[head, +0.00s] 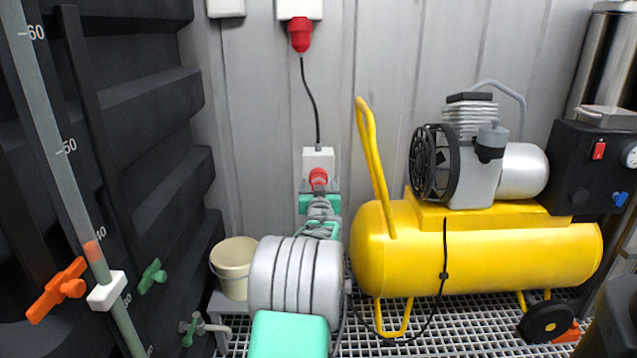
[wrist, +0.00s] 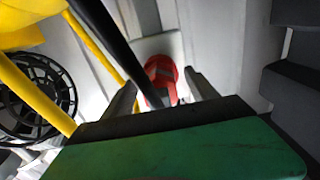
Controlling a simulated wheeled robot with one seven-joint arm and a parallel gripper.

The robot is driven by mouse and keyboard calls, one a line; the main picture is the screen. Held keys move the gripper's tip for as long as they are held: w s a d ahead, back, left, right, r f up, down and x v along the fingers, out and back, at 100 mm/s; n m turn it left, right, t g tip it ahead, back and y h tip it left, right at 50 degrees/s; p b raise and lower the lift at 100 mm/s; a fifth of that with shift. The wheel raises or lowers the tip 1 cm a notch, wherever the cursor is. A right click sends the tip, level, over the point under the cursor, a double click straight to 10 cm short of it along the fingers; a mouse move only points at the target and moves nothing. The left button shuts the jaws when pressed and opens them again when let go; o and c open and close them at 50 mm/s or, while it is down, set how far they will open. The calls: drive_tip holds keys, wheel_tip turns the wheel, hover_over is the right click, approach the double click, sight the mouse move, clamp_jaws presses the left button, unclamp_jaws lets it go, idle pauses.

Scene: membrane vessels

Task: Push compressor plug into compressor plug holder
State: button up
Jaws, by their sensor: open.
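A red plug-like part (head: 318,177) sits at the front of the lower white wall box (head: 318,158) in the head view. It also shows in the wrist view (wrist: 160,72), between the fingertips. My gripper (head: 320,193) is in front of that box, with its fingers open on either side of the red part in the wrist view (wrist: 161,90). Contact cannot be told. A dark cable crosses the wrist view close to the red part. Whether the red part is the plug, the holder or both joined is unclear, as my gripper partly hides it.
A second red plug (head: 300,35) hangs under the upper white box (head: 299,9), its black cable running down to the lower box. The yellow compressor (head: 480,255) and its raised handle (head: 372,165) stand close on the right. A cream bucket (head: 234,268) stands left.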

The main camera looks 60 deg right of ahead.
drive_tip(key=shift+c, duration=0.2)
clamp_jaws()
idle(0.4)
drive_tip(key=b+v, duration=0.1)
drive_tip(key=v, duration=0.5)
idle(1.2)
drive_tip(key=shift+s, duration=0.1)
